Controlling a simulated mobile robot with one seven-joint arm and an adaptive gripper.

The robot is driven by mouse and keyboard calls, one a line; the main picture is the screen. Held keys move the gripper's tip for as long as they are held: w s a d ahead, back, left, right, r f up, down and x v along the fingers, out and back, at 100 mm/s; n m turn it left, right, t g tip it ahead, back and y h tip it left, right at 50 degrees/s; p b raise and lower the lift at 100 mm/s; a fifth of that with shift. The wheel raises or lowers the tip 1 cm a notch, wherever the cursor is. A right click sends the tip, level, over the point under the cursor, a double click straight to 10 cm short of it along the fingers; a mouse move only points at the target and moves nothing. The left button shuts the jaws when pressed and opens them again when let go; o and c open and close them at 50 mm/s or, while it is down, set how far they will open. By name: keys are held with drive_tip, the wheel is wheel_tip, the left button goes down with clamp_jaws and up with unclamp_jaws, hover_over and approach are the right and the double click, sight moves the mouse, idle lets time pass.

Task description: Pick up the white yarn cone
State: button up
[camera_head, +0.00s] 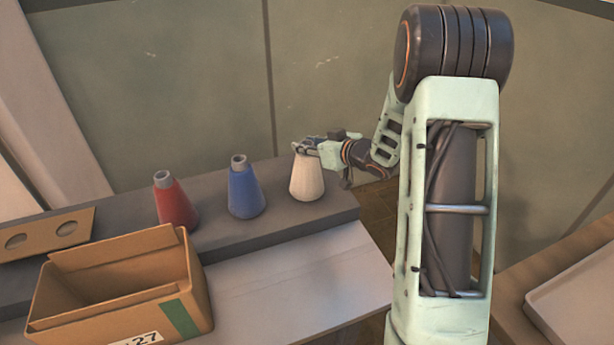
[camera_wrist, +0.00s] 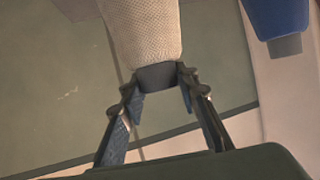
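The white yarn cone (camera_head: 306,182) stands upright near the right end of the grey ledge. In the wrist view its woven body (camera_wrist: 145,30) fills the top middle, with its dark narrow tip between my fingers. My gripper (camera_head: 309,147) reaches in from the right at the cone's top. In the wrist view my gripper (camera_wrist: 160,82) has one finger on each side of the tip, and both appear to touch it. The cone's base appears to rest on the ledge; its underside is hidden.
A blue cone (camera_head: 244,190) and a red cone (camera_head: 174,202) stand left of the white one on the ledge (camera_head: 290,222). An open cardboard box (camera_head: 190,290) is at the front left. A wall panel (camera_head: 200,80) rises behind. A pale surface (camera_head: 300,285) in front is clear.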

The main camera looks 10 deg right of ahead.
clamp_jaws()
drive_tip(key=shift+r, duration=0.15)
